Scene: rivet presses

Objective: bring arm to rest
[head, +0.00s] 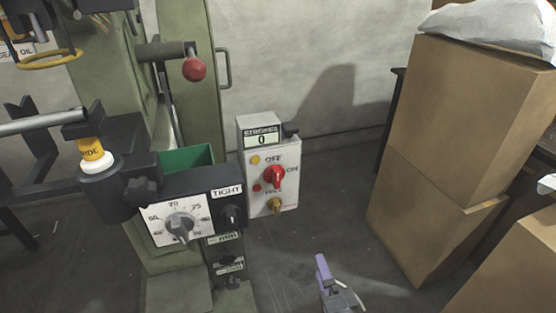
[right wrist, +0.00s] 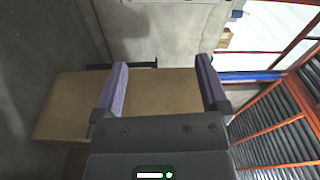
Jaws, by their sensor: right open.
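My right gripper (head: 336,278) shows at the bottom middle of the head view, low over the grey floor and in front of the press. In the right wrist view its two purple fingers (right wrist: 162,70) stand wide apart with nothing between them. A cardboard box lies in the background beyond them. The gripper is apart from the press and from the control box. My left gripper is not in view.
The green rivet press (head: 180,270) stands at the left with a dial panel (head: 181,222) and a red-knobbed lever (head: 194,69). A control box (head: 272,180) reads 0 strokes. Stacked cartons (head: 430,130) stand at the right. Floor between them is clear.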

